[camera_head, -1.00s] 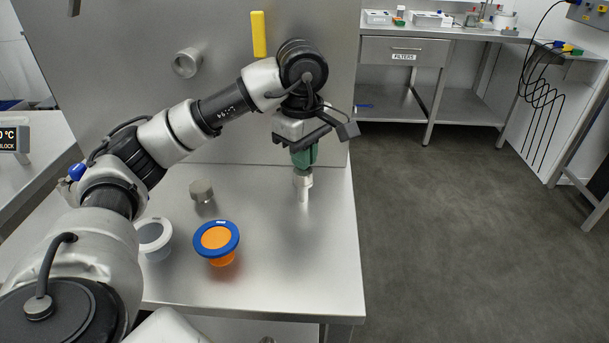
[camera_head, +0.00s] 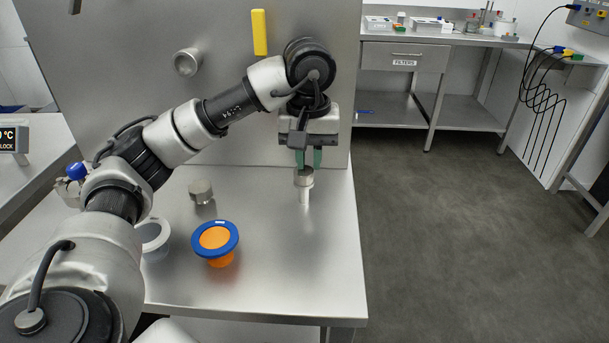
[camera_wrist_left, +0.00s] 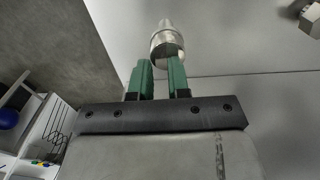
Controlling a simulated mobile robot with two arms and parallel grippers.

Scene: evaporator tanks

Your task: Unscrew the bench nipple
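The bench nipple (camera_head: 304,182), a small upright metal fitting with a wider collar on a thinner stem, stands near the right side of the steel bench (camera_head: 270,285). My left gripper (camera_head: 309,166) points down just above it, with its two green fingers apart. In the left wrist view the open fingers of the left gripper (camera_wrist_left: 160,68) show a clear gap. The nipple (camera_wrist_left: 166,42) lies past their tips there, more in line with the right-hand finger. Whether a finger touches it, I cannot tell. My right gripper is not in view.
A grey metal cap (camera_head: 201,191), a white cup (camera_head: 154,238) and an orange cup with a blue rim (camera_head: 215,240) stand left of the nipple. A metal pipe stub (camera_head: 187,62) and a yellow strip (camera_head: 259,32) are on the upright panel behind. The bench front is clear.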

